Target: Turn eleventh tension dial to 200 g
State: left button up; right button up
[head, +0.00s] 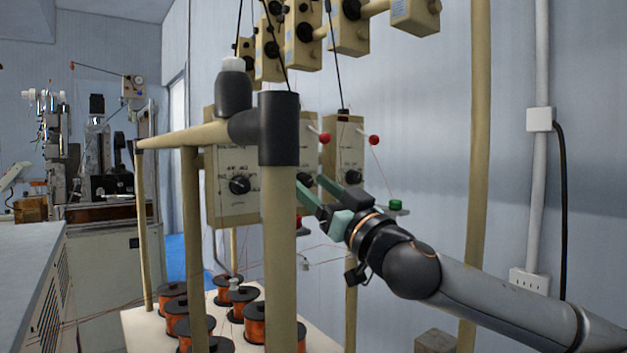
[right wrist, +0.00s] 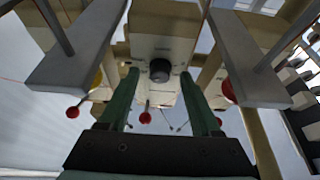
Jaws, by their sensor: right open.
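Several beige tension boxes with black dials hang on the winder's frame in the head view. The nearest shows its dial (head: 239,185) and printed markings too small to read. A second dial (head: 354,177) is on the box to the right. My right gripper (head: 311,187) has green fingers and is open in front of the middle box, partly hidden behind the post. In the right wrist view, a black dial (right wrist: 160,70) on a pale box face lies just beyond and between the open fingertips (right wrist: 160,85). I cannot tell its setting or which box is the eleventh. My left gripper is out of view.
A thick beige post with a black joint (head: 278,128) stands close to the gripper's left. More boxes (head: 348,28) hang above. Red balls (head: 374,140) on thin arms and fine wires surround the fingers. Copper spools (head: 255,322) stand below. The wall side at right is open.

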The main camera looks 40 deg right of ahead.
grip_shut()
dwell(0.5)
